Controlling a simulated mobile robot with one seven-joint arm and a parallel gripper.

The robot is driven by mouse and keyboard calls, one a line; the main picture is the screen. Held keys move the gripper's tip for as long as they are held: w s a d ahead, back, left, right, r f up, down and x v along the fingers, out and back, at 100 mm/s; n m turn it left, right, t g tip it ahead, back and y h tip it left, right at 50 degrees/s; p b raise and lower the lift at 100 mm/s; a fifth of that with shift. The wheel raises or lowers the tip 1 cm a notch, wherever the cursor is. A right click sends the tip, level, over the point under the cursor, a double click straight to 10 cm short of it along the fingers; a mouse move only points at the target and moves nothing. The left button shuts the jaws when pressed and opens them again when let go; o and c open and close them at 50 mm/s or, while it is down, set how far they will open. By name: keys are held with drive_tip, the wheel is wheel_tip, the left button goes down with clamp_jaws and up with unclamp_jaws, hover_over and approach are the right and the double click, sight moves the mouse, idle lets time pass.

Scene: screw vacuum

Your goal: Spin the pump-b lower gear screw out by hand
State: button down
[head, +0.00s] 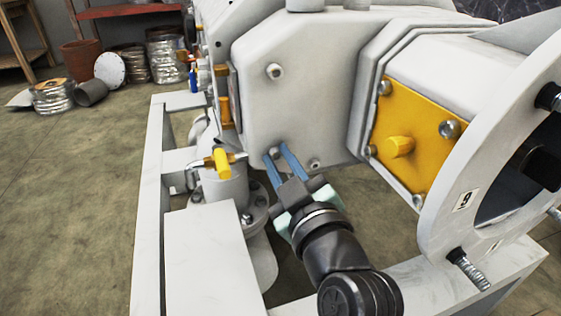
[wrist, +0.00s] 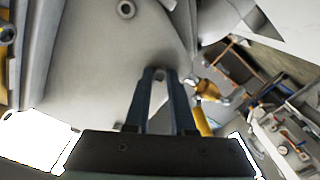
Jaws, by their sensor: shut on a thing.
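The pump's grey gear cover (head: 300,100) is the flat plate in the middle of the head view; it also fills much of the wrist view (wrist: 90,60). My gripper (head: 276,152) reaches up to the cover's lower left corner, with its two blue fingers close together. In the wrist view the fingertips (wrist: 160,74) are shut on the lower gear screw (head: 274,152), whose small end shows between them. The fingers hide most of this screw, so I cannot tell how far it sits out of the cover.
Another screw (head: 274,71) sits higher on the cover, and one more (head: 315,163) at its lower right. A yellow valve handle (head: 221,163) stands left of my fingers. A yellow plate (head: 412,135) is at right. The white frame (head: 210,260) runs below.

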drive_tip(key=shift+r, duration=0.1)
drive_tip(key=c, duration=0.8)
unclamp_jaws()
drive_tip(key=shift+w, duration=0.1)
drive_tip(key=shift+o, duration=0.2)
drive_tip(key=b+v, duration=0.1)
drive_tip(key=v, duration=1.2)
drive_tip(key=shift+b, duration=0.4)
